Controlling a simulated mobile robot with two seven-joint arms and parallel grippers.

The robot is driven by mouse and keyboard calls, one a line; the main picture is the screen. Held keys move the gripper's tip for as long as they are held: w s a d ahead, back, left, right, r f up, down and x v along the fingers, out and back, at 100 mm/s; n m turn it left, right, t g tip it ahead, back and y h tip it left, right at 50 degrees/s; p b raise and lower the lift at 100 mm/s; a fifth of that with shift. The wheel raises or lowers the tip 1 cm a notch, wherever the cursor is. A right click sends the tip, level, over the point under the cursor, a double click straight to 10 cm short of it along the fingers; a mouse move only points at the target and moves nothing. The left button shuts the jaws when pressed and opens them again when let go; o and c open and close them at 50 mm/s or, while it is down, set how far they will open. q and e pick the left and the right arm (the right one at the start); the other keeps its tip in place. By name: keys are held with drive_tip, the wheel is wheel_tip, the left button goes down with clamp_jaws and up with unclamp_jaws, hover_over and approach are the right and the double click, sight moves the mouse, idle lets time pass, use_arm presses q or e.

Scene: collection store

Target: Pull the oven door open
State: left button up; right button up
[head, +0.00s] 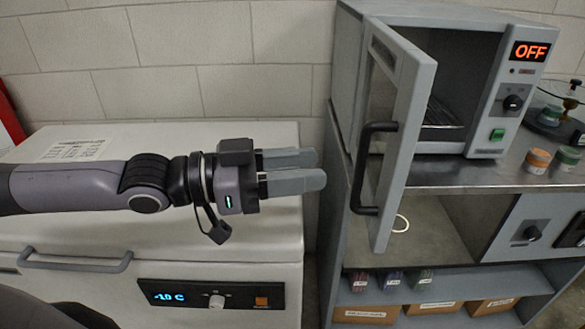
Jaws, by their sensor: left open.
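The oven (458,71) stands on a metal bench at the right, with a display reading OFF. Its grey oven door (404,133) is swung wide open toward me, and part of the dark inside with a rack shows. The black door handle (361,168) is on the door's left face. My left gripper (322,168) comes in from the left, its two grey fingers pointing right. It is open and empty, a little to the left of the handle and apart from it. My right gripper is not in view.
A white chest freezer (200,245) with a lid handle and a -10 C display stands below my left arm. The metal bench (470,176) holds small jars (537,160) at the right. A block wall closes the back.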

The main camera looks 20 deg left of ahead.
use_arm(q)
drive_tip(key=shift+s+a, duration=0.15)
drive_tip(key=shift+a, duration=0.2)
idle(0.5)
drive_tip(key=s+d+f+m+g+y, duration=0.1)
drive_tip(key=s+d+f+g+y, duration=0.3)
drive_tip(key=d+f, duration=0.8)
drive_tip(key=s+a+f+n+g+y, duration=0.1)
drive_tip(key=s+a+f+n+y, duration=0.4)
drive_tip(key=s+a+f, duration=0.3)
drive_tip(key=s+a+f+n+g+y, duration=0.1)
drive_tip(key=s+a+f+n+y, duration=0.45)
drive_tip(key=a+f, duration=0.55)
drive_tip(key=w+d+f+t+h+p, duration=0.1)
drive_tip(key=w+d+f+t+p, duration=0.1)
drive_tip(key=w+f+t, duration=0.3)
drive_tip(key=shift+w+d+f+t+h+p, duration=0.3)
drive_tip(key=shift+w+d+t+h+p, duration=0.1)
drive_tip(key=shift+w+t+p, duration=0.35)
